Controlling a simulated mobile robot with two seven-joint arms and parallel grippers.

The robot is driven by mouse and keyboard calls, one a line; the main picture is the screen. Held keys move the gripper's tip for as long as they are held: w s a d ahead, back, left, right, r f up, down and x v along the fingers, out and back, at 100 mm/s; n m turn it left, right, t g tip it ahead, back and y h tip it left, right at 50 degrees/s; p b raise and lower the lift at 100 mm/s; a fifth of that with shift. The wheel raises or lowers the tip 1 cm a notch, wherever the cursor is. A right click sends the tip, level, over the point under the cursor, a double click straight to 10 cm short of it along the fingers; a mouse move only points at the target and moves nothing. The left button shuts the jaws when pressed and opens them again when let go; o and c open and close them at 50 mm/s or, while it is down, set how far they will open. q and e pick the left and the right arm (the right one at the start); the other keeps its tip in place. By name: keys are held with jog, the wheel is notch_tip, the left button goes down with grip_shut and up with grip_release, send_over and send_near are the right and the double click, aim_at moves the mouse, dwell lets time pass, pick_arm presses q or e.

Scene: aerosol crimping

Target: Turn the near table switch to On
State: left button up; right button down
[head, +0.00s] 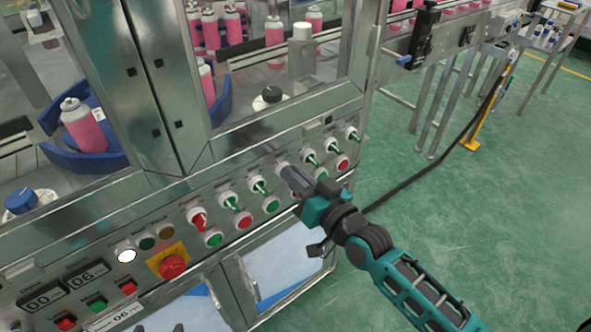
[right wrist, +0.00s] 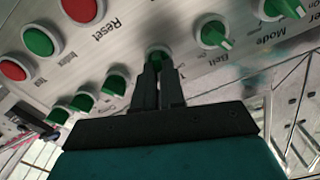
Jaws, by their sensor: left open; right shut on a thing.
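A row of rotary switches runs along the machine's sloped control panel (head: 180,205). My right gripper (head: 286,172) is shut on one switch in the middle of this row. In the right wrist view the fingers (right wrist: 158,75) close around this green switch (right wrist: 157,52). Its label and pointer direction are mostly hidden by the fingers. Beside it is a green switch marked Belt (right wrist: 212,33). To its left in the head view are two green-handled switches (head: 260,187) and a red one (head: 198,220). My left gripper (head: 160,328) barely shows at the bottom edge, open, apart from the panel.
Red and green push buttons (head: 243,222) sit below the switches. A red emergency stop (head: 172,266) on a yellow plate is lower left, near digital displays (head: 88,275). Pink cans (head: 82,125) stand behind the panel. Green floor to the right is open, crossed by a black cable (head: 425,165).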

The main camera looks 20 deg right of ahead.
jog(key=shift+d+m+p, duration=0.1)
jog(key=shift+m+p, duration=0.25)
jog(key=shift+m, duration=0.75)
jog(key=c, duration=1.2)
grip_release()
jog(key=v, duration=1.2)
jog(key=shift+s+d, duration=0.15)
jog(key=shift+s, duration=0.2)
